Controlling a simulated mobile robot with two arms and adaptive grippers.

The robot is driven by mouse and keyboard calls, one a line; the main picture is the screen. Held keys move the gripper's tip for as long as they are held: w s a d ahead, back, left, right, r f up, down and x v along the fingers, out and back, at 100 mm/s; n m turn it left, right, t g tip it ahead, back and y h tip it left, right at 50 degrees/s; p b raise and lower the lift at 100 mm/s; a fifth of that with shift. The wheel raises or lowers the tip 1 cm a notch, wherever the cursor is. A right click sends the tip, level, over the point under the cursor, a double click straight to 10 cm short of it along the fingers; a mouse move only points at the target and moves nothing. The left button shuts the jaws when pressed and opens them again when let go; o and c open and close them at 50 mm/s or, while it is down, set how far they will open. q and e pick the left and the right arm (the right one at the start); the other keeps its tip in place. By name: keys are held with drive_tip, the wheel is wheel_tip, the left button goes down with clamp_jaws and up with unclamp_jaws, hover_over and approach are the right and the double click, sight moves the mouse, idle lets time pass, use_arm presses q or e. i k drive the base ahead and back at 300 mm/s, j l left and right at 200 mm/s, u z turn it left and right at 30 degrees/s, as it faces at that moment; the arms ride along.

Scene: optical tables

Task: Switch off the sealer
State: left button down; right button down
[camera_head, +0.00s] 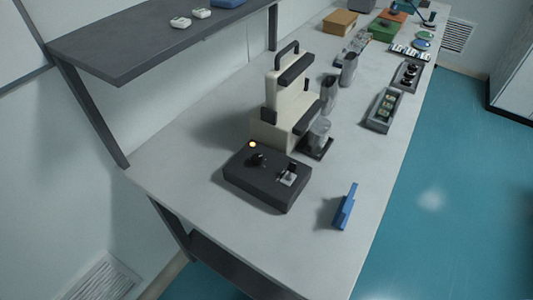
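The sealer (280,115) is a cream machine with a black handle on top and black bars at its front, standing on the table. In front of it lies a dark control box (265,185). An orange lamp (253,144) on the box is lit. Next to the lamp is a black knob (257,160), and to its right a small switch (288,175) on a light plate; I cannot tell its position clearly. A clear container (319,132) stands on a dark base at the sealer's right side. Neither of my grippers is in view.
A blue upright piece (345,207) stands right of the box. Metal cylinders (348,69), a grey tray (383,110) and coloured boxes (339,22) stand farther back. A dark shelf (140,42) overhangs the left. The table (290,250) is clear at the front.

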sight(291, 167)
drive_tip(key=k+l+u, duration=0.2)
drive_tip(key=u, duration=0.15)
drive_tip(key=k+l+u, duration=0.2)
drive_tip(key=l+u, duration=0.15)
drive_tip(key=k+l+u, duration=0.3)
drive_tip(key=i+j, duration=0.05)
drive_tip(key=j, duration=0.05)
